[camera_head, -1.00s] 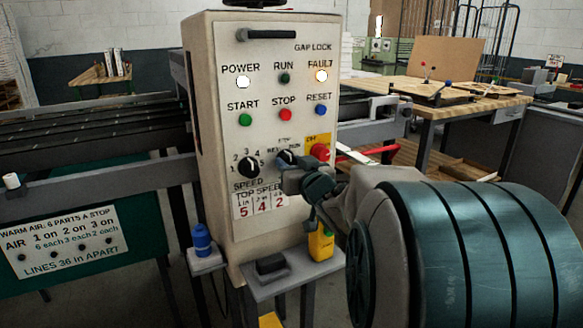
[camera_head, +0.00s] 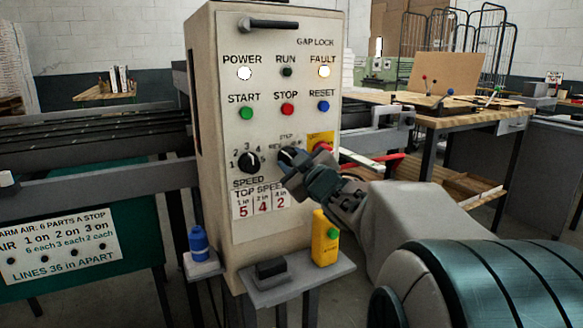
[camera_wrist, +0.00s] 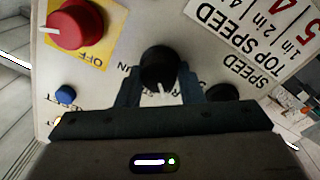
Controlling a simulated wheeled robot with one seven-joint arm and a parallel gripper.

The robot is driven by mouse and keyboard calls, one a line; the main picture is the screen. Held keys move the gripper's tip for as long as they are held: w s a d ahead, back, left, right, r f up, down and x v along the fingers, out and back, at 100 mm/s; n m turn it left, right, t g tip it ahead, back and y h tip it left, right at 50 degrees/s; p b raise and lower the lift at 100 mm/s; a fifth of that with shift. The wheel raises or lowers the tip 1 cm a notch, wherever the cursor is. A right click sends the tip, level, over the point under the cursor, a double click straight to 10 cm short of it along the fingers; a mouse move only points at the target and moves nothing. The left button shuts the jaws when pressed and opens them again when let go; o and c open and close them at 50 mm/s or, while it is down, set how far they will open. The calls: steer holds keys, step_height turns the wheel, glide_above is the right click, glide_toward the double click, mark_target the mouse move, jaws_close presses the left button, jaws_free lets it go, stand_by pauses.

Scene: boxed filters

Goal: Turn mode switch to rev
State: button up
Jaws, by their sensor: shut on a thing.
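The mode switch is a black round knob (camera_head: 287,157) on the cream control panel (camera_head: 225,200), under the STOP button. In the head view my gripper (camera_head: 293,170) partly covers it and its labels; the letters REV show just left of it. In the wrist view the black knob (camera_wrist: 159,68), with a white pointer line, sits between the two fingers of my gripper (camera_wrist: 160,88). The fingers are shut on it from both sides. The wrist view is turned, and the pointer line runs toward my gripper's palm. The label by the knob is mostly hidden.
The red OFF knob (camera_wrist: 77,25) on its yellow plate is close beside my gripper. The speed knob (camera_head: 249,161) is left of the switch. A shelf (camera_head: 300,280) below holds a yellow bottle (camera_head: 325,240). A wooden workbench (camera_head: 460,118) stands behind on the right.

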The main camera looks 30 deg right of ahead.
stand_by(0.4)
steer(key=o, duration=1)
steer(key=shift+d, duration=0.1)
